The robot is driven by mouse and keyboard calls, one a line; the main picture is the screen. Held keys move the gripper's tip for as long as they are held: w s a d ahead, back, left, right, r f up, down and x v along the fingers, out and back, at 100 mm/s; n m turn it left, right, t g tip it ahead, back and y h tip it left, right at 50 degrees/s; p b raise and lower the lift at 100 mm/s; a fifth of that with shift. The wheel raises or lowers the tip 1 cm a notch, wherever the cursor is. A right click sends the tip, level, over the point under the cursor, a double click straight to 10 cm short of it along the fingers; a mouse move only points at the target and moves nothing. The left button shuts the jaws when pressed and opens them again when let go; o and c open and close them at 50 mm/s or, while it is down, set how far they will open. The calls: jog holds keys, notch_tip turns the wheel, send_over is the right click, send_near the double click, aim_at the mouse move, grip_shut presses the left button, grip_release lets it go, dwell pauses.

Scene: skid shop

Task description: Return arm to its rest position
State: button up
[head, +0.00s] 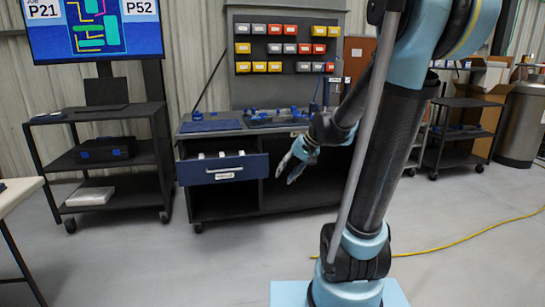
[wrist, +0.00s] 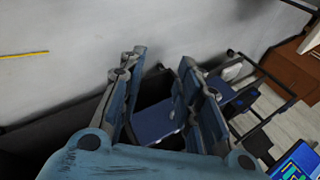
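My gripper (head: 290,168) hangs in the air in front of the dark workbench, right of its blue drawer, with the fingers pointing down and left. In the wrist view my gripper (wrist: 161,62) shows two blue-grey fingers spread apart with nothing held between them. My arm is bent, with its elbow high at the top right of the head view. The blue drawer (head: 240,174) stands pulled out, with white items (head: 215,155) inside. In the wrist view a blue panel (wrist: 155,122), seemingly the drawer front, shows behind the gap between the fingers.
The workbench (head: 255,130) carries blue parts below a board of coloured bins (head: 287,48). A dark shelf cart (head: 105,160) with a screen (head: 95,28) stands left. A white table edge (head: 15,195) juts in at left. A yellow cable (head: 465,237) crosses the floor at right. The front floor is clear.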

jog(key=s+d+f+h, duration=0.3)
jog(key=s+d, duration=0.4)
jog(key=s, duration=0.3)
jog(key=s+d+f+n+h, duration=0.1)
jog(key=s+d+f+h, duration=0.2)
jog(key=s, duration=0.7)
jog(key=d+f, duration=0.2)
jog(key=d, duration=0.1)
jog(key=shift+s+d, duration=0.3)
jog(key=shift+d, duration=0.05)
jog(key=shift+w+f, duration=0.2)
jog(key=shift+w, duration=0.25)
jog(key=shift+o, duration=0.3)
